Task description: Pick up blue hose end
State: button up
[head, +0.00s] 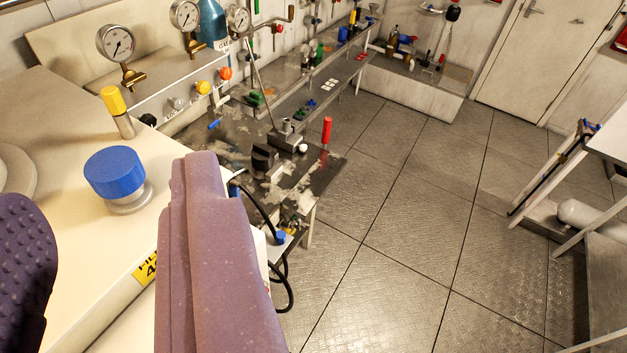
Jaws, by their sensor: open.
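My gripper (108,195) shows as two purple padded fingers, wide apart, with nothing held between them. One finger is cut off by the left picture edge; the other stands large in the left middle. A black hose (257,208) hangs in loops just right of the right finger, partly hidden by it. A small blue piece (280,237) sits at this hose, low beside the bench end, and looks like the blue hose end. It lies outside the gap between the fingers and appears farther off. Whether it is plugged into something is too small to tell.
A white housing (60,110) with a large blue cap (114,172) and a yellow-topped post (116,108) fills the left. Gauges (116,43) stand behind it. A cluttered dark bench (335,168) has an upright red handle (326,131). The tiled floor (400,240) is open rightward.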

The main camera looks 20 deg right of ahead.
aim_at(234, 189)
jog(key=z, duration=0.1)
jog(key=i+l+u, duration=0.1)
jog(key=u, duration=0.35)
jog(key=i+l+u, duration=0.1)
jog(key=u, duration=0.3)
jog(key=i+l+u, duration=0.1)
jog(key=l+u, duration=0.15)
jog(key=u, duration=0.2)
jog(key=i+l+u, duration=0.15)
jog(key=l+u, duration=0.15)
jog(key=l, duration=0.8)
jog(key=l+u, duration=0.35)
jog(key=l, duration=0.7)
jog(key=i+l, duration=0.2)
jog(key=l, duration=0.15)
jog(key=i+l, duration=0.15)
jog(key=l, duration=0.25)
jog(key=i+l, duration=0.2)
jog(key=l, duration=0.15)
